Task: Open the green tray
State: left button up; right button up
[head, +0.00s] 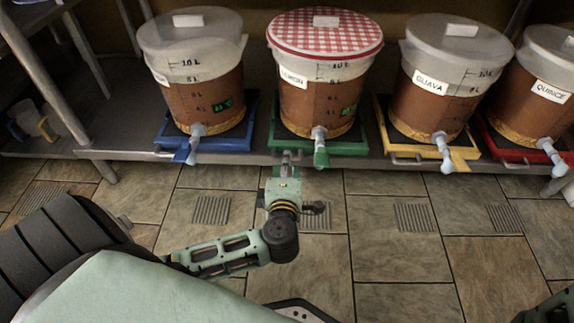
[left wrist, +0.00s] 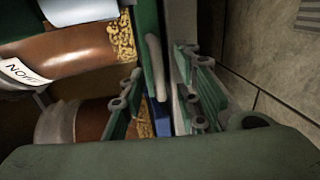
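The green tray (head: 345,148) lies on the shelf, under the bucket labelled LEMON (head: 322,100) with a red checked lid. Its front is about level with the neighbouring trays. A grey handle is on its front. My right gripper is not in view; only a bit of that arm shows at the lower right.
A blue tray (head: 232,142) stands to the left, a yellow tray (head: 470,152) and a red tray (head: 515,155) to the right, each under a bucket with a tap. The tiled floor (head: 400,260) in front is clear. Metal shelving (head: 45,75) stands at left.

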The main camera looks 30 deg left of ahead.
pick_arm(q)
jog(key=shift+b+x, duration=0.55)
jog(key=shift+x, duration=0.85)
jog(key=shift+r, duration=0.1)
jog(key=shift+c, duration=0.4)
grip_shut()
